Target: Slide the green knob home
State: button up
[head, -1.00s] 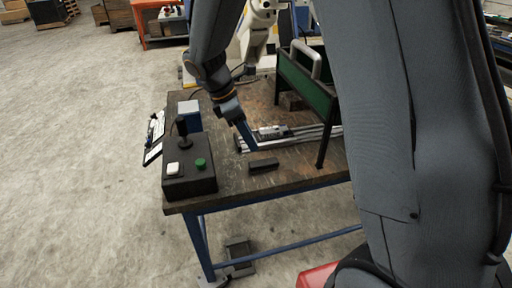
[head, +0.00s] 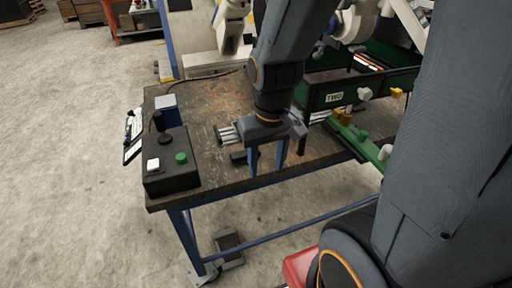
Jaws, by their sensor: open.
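A round green button-like knob (head: 181,158) sits on top of a black control box (head: 172,180) at the left of the table. A green bar (head: 368,148) at the right carries small knobs, among them a white one (head: 385,152) and a yellowish one (head: 342,116); I cannot tell which knob is the task's. My gripper (head: 267,160) is open and points down over the middle of the table, between the control box and the green bar. It hides part of the metal rails (head: 227,134). Nothing shows between its fingers.
A dark block (head: 237,157) lies beside my gripper. The table's back left is mostly clear.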

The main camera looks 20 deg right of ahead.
aim_at(363, 134)
jog(key=z, duration=1.4)
